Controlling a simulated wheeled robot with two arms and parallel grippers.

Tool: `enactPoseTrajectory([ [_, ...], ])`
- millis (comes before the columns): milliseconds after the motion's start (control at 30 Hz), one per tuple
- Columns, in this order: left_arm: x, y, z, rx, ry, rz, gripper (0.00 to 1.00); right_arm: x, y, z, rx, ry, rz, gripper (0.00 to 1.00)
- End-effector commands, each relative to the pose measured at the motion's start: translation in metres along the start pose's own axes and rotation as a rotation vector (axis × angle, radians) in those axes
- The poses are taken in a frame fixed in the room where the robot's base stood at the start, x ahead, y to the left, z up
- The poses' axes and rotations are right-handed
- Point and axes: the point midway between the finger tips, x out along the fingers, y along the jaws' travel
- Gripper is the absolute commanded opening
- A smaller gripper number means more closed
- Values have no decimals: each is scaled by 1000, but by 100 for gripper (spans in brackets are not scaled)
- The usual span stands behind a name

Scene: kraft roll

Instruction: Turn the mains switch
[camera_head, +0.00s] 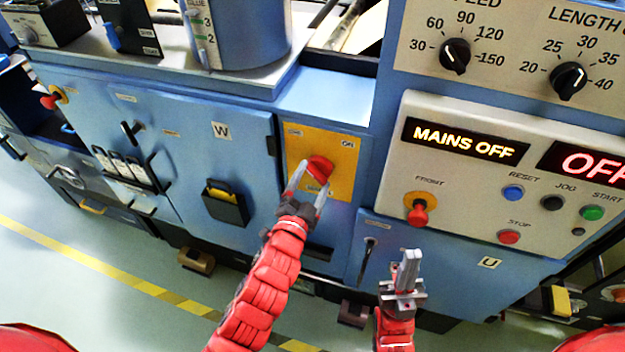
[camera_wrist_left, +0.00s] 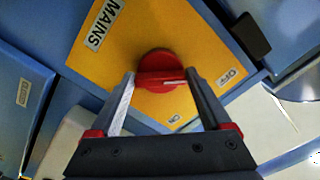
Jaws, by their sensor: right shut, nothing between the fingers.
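The mains switch is a red rotary knob (camera_head: 320,168) on a yellow plate (camera_head: 333,188) in the blue cabinet. In the left wrist view the red knob (camera_wrist_left: 160,66) is face-on, with a pale mark on the right of its handle, toward the OFF label (camera_wrist_left: 232,77). My left gripper (camera_head: 307,182) is at the knob. In the left wrist view its fingers (camera_wrist_left: 161,80) stand apart, one on each side of the handle; I cannot tell whether they touch it. My right gripper (camera_head: 411,254) is shut and empty, below the control panel. The display (camera_head: 465,141) reads MAINS OFF.
The control panel (camera_head: 480,190) at the right has a red front knob (camera_head: 418,214) and several buttons. A blue door (camera_head: 180,165) with a black latch is left of the switch plate. A black handle (camera_head: 367,255) is near my right gripper. Open floor lies in front.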

Motion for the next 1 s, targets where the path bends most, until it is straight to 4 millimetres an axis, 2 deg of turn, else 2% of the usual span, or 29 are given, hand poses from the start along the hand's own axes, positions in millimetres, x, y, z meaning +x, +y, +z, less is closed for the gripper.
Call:
enactPoseTrajectory([
  [33,0,2,3,-3,-7,5,89,0,0,0,0,0,0,0],
  [100,0,2,3,-2,-6,4,100,0,0,0,0,0,0,0],
  [333,0,1,1,0,-2,2,100,0,0,0,0,0,0,0],
  [467,-8,1,2,0,-1,0,100,-4,0,1,0,0,0,0],
  [567,-22,2,3,0,-2,0,100,-9,0,2,0,0,0,0],
  [733,-58,2,3,0,-4,3,100,-10,0,2,0,0,0,0],
  [800,-71,-3,-3,-5,-8,7,100,7,0,-1,0,0,0,0],
  [1000,-108,-2,-2,-4,-8,8,100,32,2,-6,0,0,0,0],
])
